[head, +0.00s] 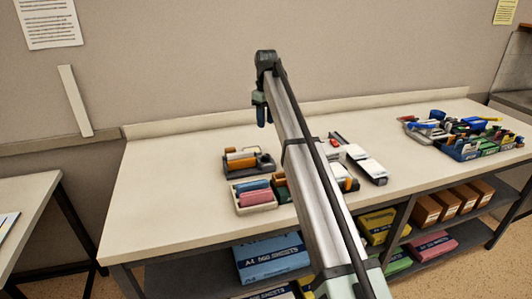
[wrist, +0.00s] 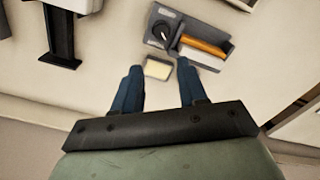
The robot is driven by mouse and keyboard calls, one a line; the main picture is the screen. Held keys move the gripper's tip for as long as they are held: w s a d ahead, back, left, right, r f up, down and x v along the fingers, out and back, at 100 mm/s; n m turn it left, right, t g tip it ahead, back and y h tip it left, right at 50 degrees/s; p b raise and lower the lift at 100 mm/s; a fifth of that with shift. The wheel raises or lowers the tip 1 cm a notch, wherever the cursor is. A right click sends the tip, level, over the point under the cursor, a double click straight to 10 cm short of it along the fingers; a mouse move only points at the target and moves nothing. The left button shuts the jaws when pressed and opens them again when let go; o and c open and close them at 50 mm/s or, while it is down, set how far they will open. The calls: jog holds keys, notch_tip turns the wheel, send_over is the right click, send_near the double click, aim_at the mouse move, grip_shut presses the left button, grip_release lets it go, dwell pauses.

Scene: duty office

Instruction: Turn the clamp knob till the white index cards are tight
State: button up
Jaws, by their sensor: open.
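A grey holder (wrist: 158,46) with a round dark knob (wrist: 162,32) lies on the bench. The knob carries a pale mark. Beside the knob, the holder contains an orange bar (wrist: 204,46) and a white piece (wrist: 200,58) that may be the index cards; whether they are tight cannot be told. The holder also appears in the head view (head: 265,167), its knob too small to read. My gripper (wrist: 159,66) is open and empty, its blue fingers apart. In the head view my gripper (head: 262,112) is above the bench, behind the holder, touching nothing.
A small cream block (wrist: 157,69) shows between my fingertips, below them. A tray with blue and pink blocks (head: 257,205) is in front of the holder. White boxes (head: 368,165) lie right of my arm; a cluttered bin (head: 470,148) stands far right. The bench's left is clear.

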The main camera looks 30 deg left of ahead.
aim_at(266, 155)
jog(key=f+n, duration=0.2)
jog(key=f, duration=0.2)
jog(key=f+n, duration=0.2)
jog(key=f, duration=0.3)
jog(key=f+n, duration=0.2)
jog(key=f, duration=0.2)
jog(key=shift+s+d+f, duration=0.15)
jog(key=shift+s+f, duration=0.1)
jog(key=shift+f, duration=0.15)
jog(key=shift+c, duration=0.2)
jog(key=c, duration=0.7)
jog(key=shift+m, duration=0.8)
